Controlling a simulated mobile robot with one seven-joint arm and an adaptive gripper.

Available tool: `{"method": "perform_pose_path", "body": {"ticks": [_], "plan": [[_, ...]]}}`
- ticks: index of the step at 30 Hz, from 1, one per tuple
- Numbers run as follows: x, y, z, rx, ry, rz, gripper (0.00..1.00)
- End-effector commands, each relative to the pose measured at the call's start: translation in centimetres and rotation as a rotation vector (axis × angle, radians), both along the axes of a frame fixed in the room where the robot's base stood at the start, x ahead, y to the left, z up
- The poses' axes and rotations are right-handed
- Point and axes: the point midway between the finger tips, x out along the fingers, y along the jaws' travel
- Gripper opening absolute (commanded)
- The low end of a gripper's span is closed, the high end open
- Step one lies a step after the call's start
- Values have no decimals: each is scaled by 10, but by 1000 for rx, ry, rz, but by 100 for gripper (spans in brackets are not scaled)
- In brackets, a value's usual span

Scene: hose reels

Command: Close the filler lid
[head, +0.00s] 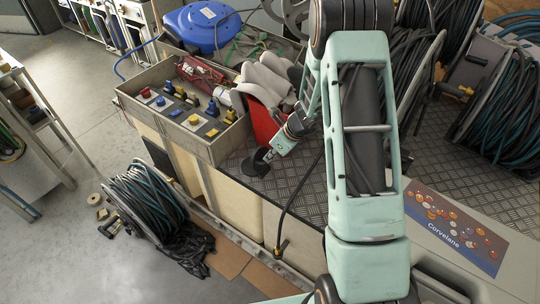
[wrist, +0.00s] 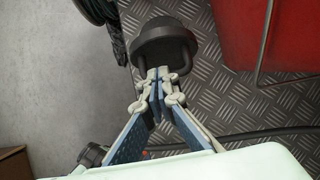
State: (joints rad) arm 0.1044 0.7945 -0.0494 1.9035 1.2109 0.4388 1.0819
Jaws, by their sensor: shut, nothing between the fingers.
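The filler lid (head: 254,164) is a round black cap near the left edge of the metal tread-plate deck. It also shows in the wrist view (wrist: 163,42) as a dark dome with two black prongs reaching toward my fingertips. My gripper (wrist: 158,76) is shut and empty, with its tips between or just over these prongs, close to the cap. I cannot tell whether they touch. In the head view my gripper (head: 271,155) reaches down beside the lid from the right. The filler opening is not visible, and I cannot tell the lid's exact angle.
A red container (head: 264,121) stands close behind my gripper. A grey open box (head: 215,153) with coloured fittings lies behind left. A black hose (head: 291,205) hangs over the deck edge. Hose reels (head: 505,110) stand at the right. The tread plate (head: 301,187) in front is mostly clear.

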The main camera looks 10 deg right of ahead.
Motion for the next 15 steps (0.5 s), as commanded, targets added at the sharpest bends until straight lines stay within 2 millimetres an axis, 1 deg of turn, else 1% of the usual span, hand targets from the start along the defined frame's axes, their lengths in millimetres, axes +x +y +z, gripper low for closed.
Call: {"method": "perform_pose_path", "body": {"ticks": [15], "plan": [[0, 1, 1, -20, 21, 1, 0]]}}
